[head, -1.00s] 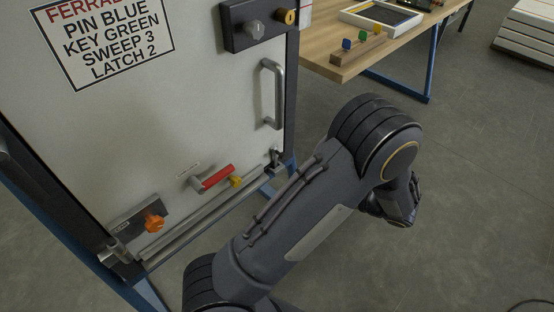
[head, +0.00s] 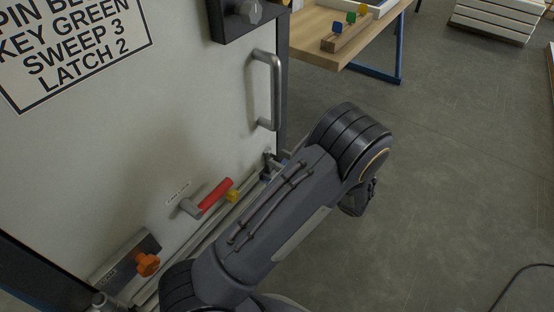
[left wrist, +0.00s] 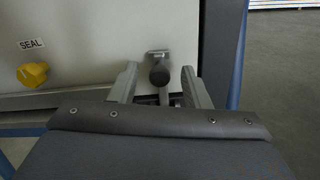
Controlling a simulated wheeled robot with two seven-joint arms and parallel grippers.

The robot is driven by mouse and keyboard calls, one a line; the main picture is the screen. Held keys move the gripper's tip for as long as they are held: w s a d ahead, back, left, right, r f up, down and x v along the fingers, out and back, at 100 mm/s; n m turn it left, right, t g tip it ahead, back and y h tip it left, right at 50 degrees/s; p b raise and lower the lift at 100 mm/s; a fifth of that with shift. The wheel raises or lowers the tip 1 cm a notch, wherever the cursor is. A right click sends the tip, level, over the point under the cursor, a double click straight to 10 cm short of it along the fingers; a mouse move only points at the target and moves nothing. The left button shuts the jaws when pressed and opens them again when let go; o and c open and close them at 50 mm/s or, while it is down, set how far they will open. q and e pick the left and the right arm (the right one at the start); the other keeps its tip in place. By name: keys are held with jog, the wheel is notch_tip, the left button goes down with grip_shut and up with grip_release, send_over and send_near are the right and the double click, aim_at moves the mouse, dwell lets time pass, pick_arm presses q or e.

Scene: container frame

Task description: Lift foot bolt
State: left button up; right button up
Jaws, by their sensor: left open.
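The foot bolt (head: 268,160) is a small metal fitting at the lower right corner of the pale door. In the left wrist view its dark round knob (left wrist: 160,75) stands out below a small grey bracket. My left gripper (left wrist: 159,71) is open, with one grey finger on each side of the knob. I cannot tell whether either finger touches it. My right gripper is out of view.
A red-sleeved lever (head: 214,195), a yellow knob (head: 232,196) and an orange knob (head: 148,264) sit low on the door. A grey handle (head: 274,90) is above the bolt. A wooden table (head: 310,45) stands behind.

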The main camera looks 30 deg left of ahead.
pick_arm(q)
jog(key=shift+a, duration=0.95)
grip_shut()
